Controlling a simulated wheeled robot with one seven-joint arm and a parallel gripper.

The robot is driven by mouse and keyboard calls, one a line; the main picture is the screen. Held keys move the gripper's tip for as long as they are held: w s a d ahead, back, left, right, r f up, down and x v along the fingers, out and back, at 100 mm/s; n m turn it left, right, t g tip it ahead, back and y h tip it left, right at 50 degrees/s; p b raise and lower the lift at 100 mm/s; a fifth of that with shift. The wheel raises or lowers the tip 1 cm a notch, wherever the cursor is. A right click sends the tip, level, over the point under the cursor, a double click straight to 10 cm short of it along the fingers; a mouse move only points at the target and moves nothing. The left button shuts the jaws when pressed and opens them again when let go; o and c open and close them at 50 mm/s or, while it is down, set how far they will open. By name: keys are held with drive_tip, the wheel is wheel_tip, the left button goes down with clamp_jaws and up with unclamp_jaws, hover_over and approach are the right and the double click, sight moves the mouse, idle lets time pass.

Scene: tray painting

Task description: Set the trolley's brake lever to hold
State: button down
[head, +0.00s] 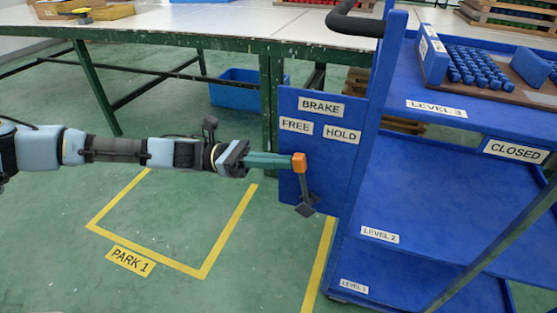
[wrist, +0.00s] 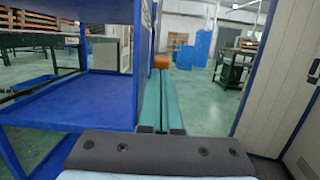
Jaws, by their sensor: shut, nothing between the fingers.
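The brake lever is a grey bar with an orange knob (head: 299,163), on the blue brake plate (head: 322,164) at the trolley's left side. From its dark lower end it rises nearly upright, leaning slightly left, with the knob below the FREE label (head: 296,125). The HOLD label (head: 342,134) is to the right. My gripper (head: 290,161) comes in from the left, its teal fingers shut and empty, tips at the knob's left side. In the wrist view the knob (wrist: 161,62) shows just beyond the fingertips (wrist: 167,74). I cannot tell whether they touch.
The blue trolley (head: 400,190) has labelled levels, a tray of blue pieces (head: 428,58) on top and a black handle (head: 355,22). A green-framed table (head: 220,40) stands behind, with a blue bin (head: 236,88) under it. The yellow-marked PARK 1 floor area (head: 204,272) is clear.

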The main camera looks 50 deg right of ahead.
sight(300, 155)
drive_tip(key=p, duration=0.2)
drive_tip(key=s+r+t+p, duration=0.1)
drive_tip(key=p, duration=0.1)
drive_tip(key=shift+s+d+r+y, duration=0.1)
drive_tip(key=shift+d+r+y, duration=0.1)
drive_tip(key=shift+r+y, duration=0.1)
drive_tip(key=s+t+p, duration=0.1)
drive_tip(key=p, duration=0.1)
drive_tip(key=s+t+p, duration=0.1)
drive_tip(key=p, duration=0.1)
drive_tip(key=d+t+p, duration=0.1)
drive_tip(key=p, duration=0.1)
drive_tip(key=shift+s+r+y, duration=0.35)
drive_tip(key=shift+s+y, duration=0.05)
drive_tip(key=shift+p+x, duration=0.55)
drive_tip(key=shift+x, duration=0.25)
drive_tip(key=shift+w+r+p, duration=0.2)
drive_tip(key=shift+p, duration=0.1)
drive_tip(key=w+a+r, duration=0.3)
drive_tip(key=w+r, duration=0.3)
drive_tip(key=w, duration=0.5)
drive_tip(key=shift+a+r+p, duration=0.2)
drive_tip(key=shift+a+p, duration=0.2)
drive_tip(key=shift+p, duration=0.05)
